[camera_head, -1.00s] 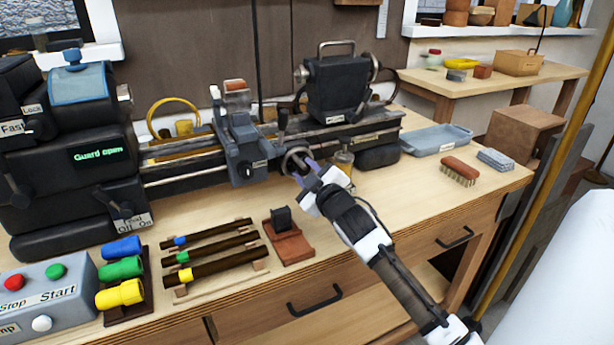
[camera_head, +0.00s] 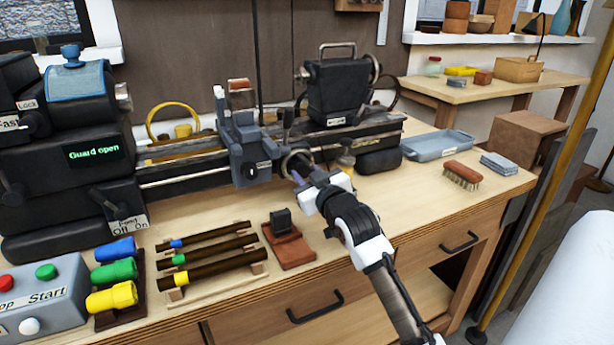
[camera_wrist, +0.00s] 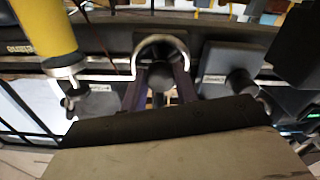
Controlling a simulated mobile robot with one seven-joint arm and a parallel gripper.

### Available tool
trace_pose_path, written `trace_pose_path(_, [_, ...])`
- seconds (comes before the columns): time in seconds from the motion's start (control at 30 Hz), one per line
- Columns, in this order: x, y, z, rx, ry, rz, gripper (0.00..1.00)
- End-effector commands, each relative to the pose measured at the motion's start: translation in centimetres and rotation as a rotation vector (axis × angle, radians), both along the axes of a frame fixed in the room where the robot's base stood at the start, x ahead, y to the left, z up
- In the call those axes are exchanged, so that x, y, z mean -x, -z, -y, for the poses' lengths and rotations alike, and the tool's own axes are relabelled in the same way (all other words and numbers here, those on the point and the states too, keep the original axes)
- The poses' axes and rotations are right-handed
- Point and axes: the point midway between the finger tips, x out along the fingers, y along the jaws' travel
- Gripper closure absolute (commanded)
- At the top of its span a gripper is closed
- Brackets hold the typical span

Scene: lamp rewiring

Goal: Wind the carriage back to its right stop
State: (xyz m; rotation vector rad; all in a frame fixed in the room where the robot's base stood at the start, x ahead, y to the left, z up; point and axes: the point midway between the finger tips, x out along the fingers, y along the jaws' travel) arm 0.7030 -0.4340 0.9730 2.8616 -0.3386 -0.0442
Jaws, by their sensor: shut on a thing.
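The grey carriage (camera_head: 240,160) sits on the lathe bed, left of the tailstock (camera_head: 338,90), with bare rails between them. Its round handwheel (camera_head: 289,152) faces front, at the carriage's right side. My gripper (camera_head: 301,177) is at the wheel's lower right, shut on the wheel's handle. In the wrist view the purple fingers (camera_wrist: 158,92) stand either side of a dark round knob, the handle (camera_wrist: 160,76), in front of the wheel's pale rim (camera_wrist: 178,40). The exact finger contact is partly hidden. The right stop cannot be made out clearly.
A brown block with a black piece (camera_head: 288,243) and several dark rods (camera_head: 208,257) lie on the bench in front. A blue tray (camera_head: 437,145) and brush (camera_head: 462,174) lie right. The display reads "Guard open".

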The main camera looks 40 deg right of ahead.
Motion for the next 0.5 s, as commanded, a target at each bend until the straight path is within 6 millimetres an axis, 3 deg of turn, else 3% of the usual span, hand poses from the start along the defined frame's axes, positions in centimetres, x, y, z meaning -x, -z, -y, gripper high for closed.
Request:
trace_pose_path(0.3, [-0.01, -0.07, -0.01, 0.000, 0.000, 0.001, 0.93])
trace_pose_path(0.33, [0.00, -0.07, 0.00, 0.000, 0.000, 0.001, 0.66])
trace_pose_path(0.5, [0.00, -0.04, 0.00, 0.000, 0.000, 0.000, 0.48])
